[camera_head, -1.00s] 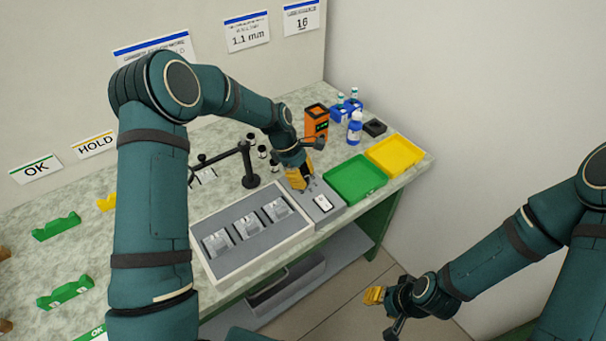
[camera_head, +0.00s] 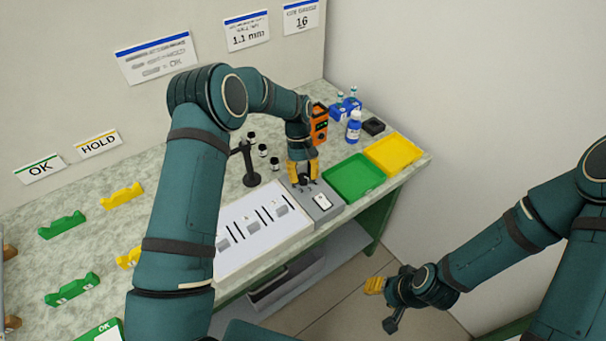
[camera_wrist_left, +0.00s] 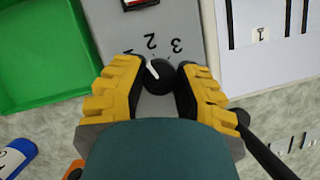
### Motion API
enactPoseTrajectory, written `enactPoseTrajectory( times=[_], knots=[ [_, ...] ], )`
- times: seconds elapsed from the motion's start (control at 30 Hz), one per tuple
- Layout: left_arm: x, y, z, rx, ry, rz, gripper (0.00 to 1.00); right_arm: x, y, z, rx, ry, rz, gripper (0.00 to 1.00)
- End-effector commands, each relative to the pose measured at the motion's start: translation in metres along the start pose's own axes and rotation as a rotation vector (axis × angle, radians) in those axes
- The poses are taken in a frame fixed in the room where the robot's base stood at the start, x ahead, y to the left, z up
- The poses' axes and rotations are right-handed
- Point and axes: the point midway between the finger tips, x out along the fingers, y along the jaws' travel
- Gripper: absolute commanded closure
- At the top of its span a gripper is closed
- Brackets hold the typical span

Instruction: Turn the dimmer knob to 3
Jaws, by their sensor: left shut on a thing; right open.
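The dimmer knob (camera_wrist_left: 161,76) is black and round, with a white pointer line, on a grey control box (camera_head: 325,213). In the left wrist view the printed 2 and 3 show beyond the knob, with a fainter mark left of the 2. The pointer slants up and left, left of the 3 and roughly between that mark and the 2. My left gripper (camera_head: 303,176) points down at the box, its yellow fingers shut on the knob from both sides; it also shows in the left wrist view (camera_wrist_left: 160,88). My right gripper (camera_head: 374,286) is open, off the table at lower right.
A lit white panel (camera_head: 228,268) with dark bars and small clear pieces adjoins the box. A green tray (camera_head: 371,193) and a yellow tray (camera_head: 421,157) lie to the right. An orange device (camera_head: 319,124), a blue-labelled bottle (camera_head: 354,126) and a black stand (camera_head: 251,178) stand behind.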

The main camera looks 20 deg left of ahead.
Motion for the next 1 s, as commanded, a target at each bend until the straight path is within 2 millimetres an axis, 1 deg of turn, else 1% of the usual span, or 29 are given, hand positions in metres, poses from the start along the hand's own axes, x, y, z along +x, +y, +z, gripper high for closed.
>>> enactPoseTrajectory(
  times=[0.03, 0.13, 1.0],
  knots=[
    [0.0032, 0.0006, 0.0012, 0.043, -0.005, -0.021, 1.0, -0.0001, 0.0, -0.0002, 0.0, 0.001, 0.0, 0.53],
    [0.0039, 0.0005, 0.0015, 0.131, -0.007, -0.058, 1.0, -0.0003, -0.0001, -0.0004, 0.0, 0.001, 0.0, 0.53],
    [0.0046, -0.0002, 0.0021, 0.87, -0.011, -0.362, 1.0, -0.001, -0.0004, -0.0006, 0.0, 0.001, 0.0, 0.53]
  ],
)
